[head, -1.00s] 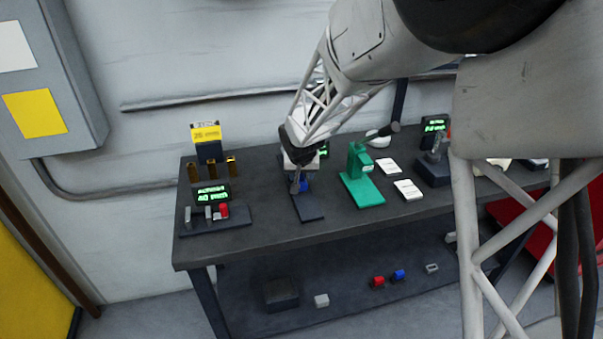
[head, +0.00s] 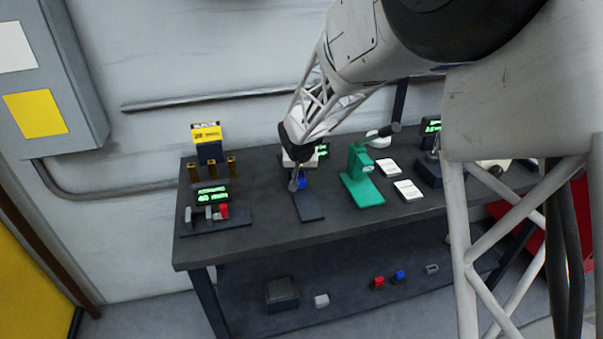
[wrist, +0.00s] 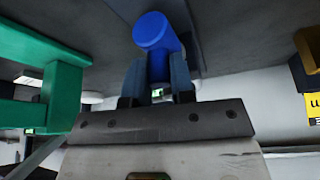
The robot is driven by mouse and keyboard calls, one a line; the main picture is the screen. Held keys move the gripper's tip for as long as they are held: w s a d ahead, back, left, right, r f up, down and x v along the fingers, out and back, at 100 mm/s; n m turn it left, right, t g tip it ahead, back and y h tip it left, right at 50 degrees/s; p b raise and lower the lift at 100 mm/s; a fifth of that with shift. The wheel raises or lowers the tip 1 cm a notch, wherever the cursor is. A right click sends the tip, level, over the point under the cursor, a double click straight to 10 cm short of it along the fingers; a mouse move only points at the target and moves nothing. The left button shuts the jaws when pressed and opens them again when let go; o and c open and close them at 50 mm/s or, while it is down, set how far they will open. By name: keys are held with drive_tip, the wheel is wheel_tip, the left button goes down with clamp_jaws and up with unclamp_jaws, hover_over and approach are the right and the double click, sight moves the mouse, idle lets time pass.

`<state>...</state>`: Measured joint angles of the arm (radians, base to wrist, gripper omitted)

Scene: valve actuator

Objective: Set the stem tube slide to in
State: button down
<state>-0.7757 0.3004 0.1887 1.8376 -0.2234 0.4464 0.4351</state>
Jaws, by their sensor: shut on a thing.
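A blue cylindrical piece (head: 302,184) sits at the far part of a narrow dark base plate (head: 308,208) on the bench. I take it to be the stem tube slide, though no label on it can be read. In the wrist view the blue cylinder (wrist: 152,32) stands between the two grey fingers of my gripper (wrist: 156,72). My gripper (head: 295,182) is shut on it. In the head view my wrist and fingers hide much of the piece and the far end of its plate. A green-lit display (head: 321,151) is partly hidden behind my wrist.
A green press-like stand (head: 358,175) is close on the right, with white cards (head: 408,190) beyond it. On the left are a control plate (head: 236,222) with a display (head: 212,195) reading "40 mm", and brass posts (head: 213,168) by a yellow sign.

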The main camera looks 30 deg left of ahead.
drive_tip(key=shift+w+a, duration=0.15)
drive_tip(key=c, duration=1)
unclamp_jaws()
drive_tip(key=shift+r, duration=0.15)
drive_tip(key=shift+v, duration=3.8)
